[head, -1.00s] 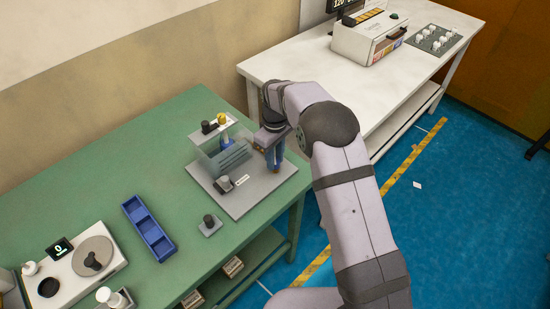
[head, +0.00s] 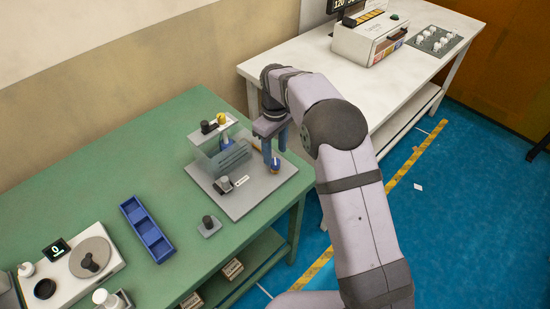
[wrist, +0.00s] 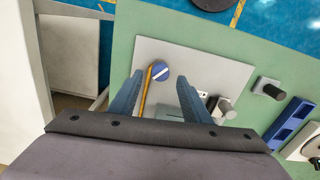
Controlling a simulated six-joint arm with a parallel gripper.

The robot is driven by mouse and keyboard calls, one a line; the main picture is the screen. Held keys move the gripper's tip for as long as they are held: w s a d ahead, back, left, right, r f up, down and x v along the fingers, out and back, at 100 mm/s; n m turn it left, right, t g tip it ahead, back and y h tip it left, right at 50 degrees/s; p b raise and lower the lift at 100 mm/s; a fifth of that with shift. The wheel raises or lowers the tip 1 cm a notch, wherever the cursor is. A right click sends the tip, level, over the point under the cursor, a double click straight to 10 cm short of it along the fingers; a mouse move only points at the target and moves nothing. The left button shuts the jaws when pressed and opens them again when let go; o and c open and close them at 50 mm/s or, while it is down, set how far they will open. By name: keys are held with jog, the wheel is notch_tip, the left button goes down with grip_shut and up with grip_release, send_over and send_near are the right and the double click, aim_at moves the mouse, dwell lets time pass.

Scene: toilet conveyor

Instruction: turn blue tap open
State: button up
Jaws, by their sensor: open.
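The blue tap (head: 276,168) stands on the grey plate (head: 252,203) near its right edge, with a small yellow-orange part beside it. In the wrist view it is a round blue knob (wrist: 160,72) with a white stripe, and a long thin yellow bar (wrist: 146,95) lies at its left. My gripper (head: 275,150) is open and empty above the tap, pointing down. In the wrist view the knob shows between and just beyond the blue fingers (wrist: 159,80), apart from both.
A clear box (head: 212,152) with a yellow-topped part (head: 221,118) stands left of my gripper. A black-and-grey clamp-like part (head: 224,184) is at the plate's front. A blue tray (head: 148,228) and a small knobbed block (head: 209,226) are on the green table (head: 105,165).

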aim_at(277, 162)
jog(key=shift+r+b, duration=0.3)
jog(key=shift+r, duration=1.45)
jog(key=shift+s+d, duration=0.2)
jog(key=shift+d, duration=0.05)
jog(key=s+d+f+m, duration=0.1)
jog(key=s+d+m, duration=0.4)
jog(key=s, duration=0.9)
jog(key=s+d+f+m, duration=0.1)
jog(key=s+d+m, duration=0.4)
jog(key=s+d, duration=0.5)
jog(key=s, duration=0.4)
jog(key=shift+s+f, duration=0.15)
